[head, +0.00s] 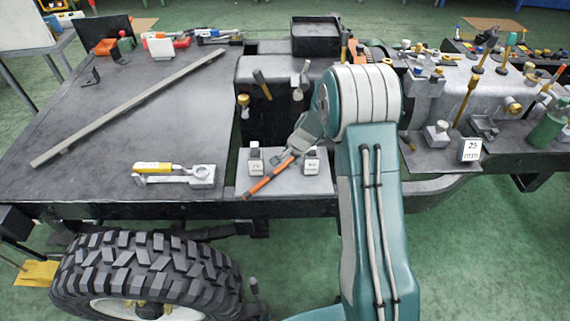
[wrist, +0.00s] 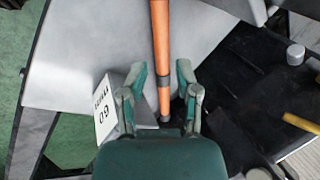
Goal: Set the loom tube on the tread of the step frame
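The loom tube, an orange rod with grey bands (head: 268,180), lies slantwise over a light grey tread-like plate (head: 318,184) at the front of the vehicle frame. Its lower left end reaches the plate's front edge. My gripper (head: 296,146) is over its upper right end. In the wrist view the tube (wrist: 160,40) runs down between the two fingers of my gripper (wrist: 162,70), with a gap showing on each side, so the fingers look open around it. The plate (wrist: 100,50) shows beneath it. Whether the tube rests fully flat is unclear.
Two labelled blocks stand on the plate, left (head: 255,160) and right (head: 311,161) of the tube. A yellow-handled tool (head: 155,168) and a long grey bar (head: 130,108) lie on the flat deck at left. A 25 mm block (head: 469,149) and several tools crowd the right.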

